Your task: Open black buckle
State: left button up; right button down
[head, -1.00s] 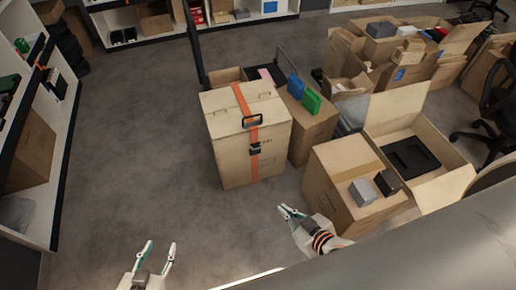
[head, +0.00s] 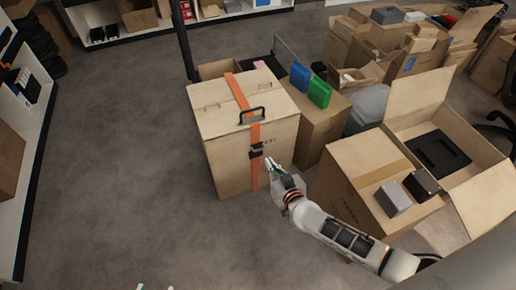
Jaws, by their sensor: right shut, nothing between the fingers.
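The black buckle (head: 256,150) sits on an orange strap (head: 255,174) that runs down the front of a tall closed carton (head: 226,160). A black handle (head: 252,116) lies on the strap near the carton's top front edge. My right gripper (head: 271,163) is shut and empty, just right of and slightly below the buckle in the picture. Whether its tips touch the carton or strap cannot be told. Of my left gripper only the fingertips (head: 155,287) show at the bottom edge.
Behind and right of the strapped carton stands a carton with blue and green binders (head: 319,92). To the right, a carton (head: 360,172) bears small grey and black boxes, beside an open carton (head: 470,185). Bare floor (head: 110,170) lies to the left.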

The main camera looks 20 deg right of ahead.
pick_arm(q)
jog(key=shift+r, duration=0.1)
pick_arm(e)
jog(key=shift+w+r, duration=0.15)
pick_arm(q)
jog(key=shift+n+t+h, duration=0.5)
jog(key=shift+n+h, duration=0.1)
jog(key=shift+w+d+r+b, duration=0.35)
jog(key=shift+d+r+b, duration=0.15)
jog(key=shift+d+b, duration=0.25)
jog(key=shift+w+d+r+b, duration=0.35)
jog(key=shift+d+r+b, duration=0.1)
jog(key=shift+d+b, duration=0.3)
jog(key=shift+w+d+r+b, duration=0.35)
jog(key=shift+d+r+b, duration=0.2)
jog(key=shift+b, duration=0.3)
pick_arm(e)
jog(key=shift+x, duration=5)
pick_arm(q)
jog(key=shift+s+f, duration=0.1)
jog(key=shift+f, duration=0.05)
pick_arm(e)
jog(key=shift+d, duration=0.1)
